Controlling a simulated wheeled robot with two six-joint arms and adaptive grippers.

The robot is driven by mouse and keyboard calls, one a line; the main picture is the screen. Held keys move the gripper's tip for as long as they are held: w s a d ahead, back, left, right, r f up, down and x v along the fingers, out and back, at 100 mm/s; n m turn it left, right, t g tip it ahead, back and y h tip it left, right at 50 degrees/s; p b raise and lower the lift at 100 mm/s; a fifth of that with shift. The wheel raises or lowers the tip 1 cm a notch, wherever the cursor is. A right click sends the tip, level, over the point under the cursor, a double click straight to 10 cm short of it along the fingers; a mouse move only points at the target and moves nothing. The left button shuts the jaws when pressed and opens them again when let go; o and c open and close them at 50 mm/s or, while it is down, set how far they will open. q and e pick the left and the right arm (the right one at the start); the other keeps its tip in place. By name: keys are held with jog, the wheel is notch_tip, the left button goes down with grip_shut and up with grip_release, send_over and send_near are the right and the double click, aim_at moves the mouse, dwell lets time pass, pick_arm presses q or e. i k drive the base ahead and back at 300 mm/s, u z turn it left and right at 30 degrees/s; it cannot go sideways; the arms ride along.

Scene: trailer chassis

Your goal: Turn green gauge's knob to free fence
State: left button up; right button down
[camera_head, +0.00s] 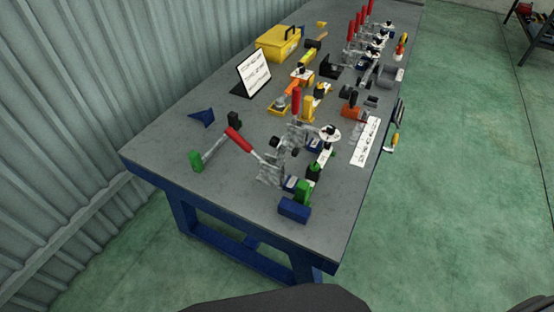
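Several green parts stand near the close end of the grey workbench (240,190). A small white round dial (330,133) with a dark knob-like top sits above a green-marked body (325,152), which looks like the green gauge. A green upright block (303,191) stands in front of it, beside a blue block (294,210). A metal bar with a green end (197,161) lies to the left. I cannot tell which part is the fence. Neither of my grippers is in view.
A yellow toolbox (279,43), a white sign (254,72) and orange and yellow fixtures fill the far part. A white label strip (365,141) lies along the right. Green floor (450,200) is clear to the right.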

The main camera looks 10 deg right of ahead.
aim_at(314, 165)
jog(key=u, duration=2.1)
jog(key=k, duration=0.6)
jog(key=z, duration=2.4)
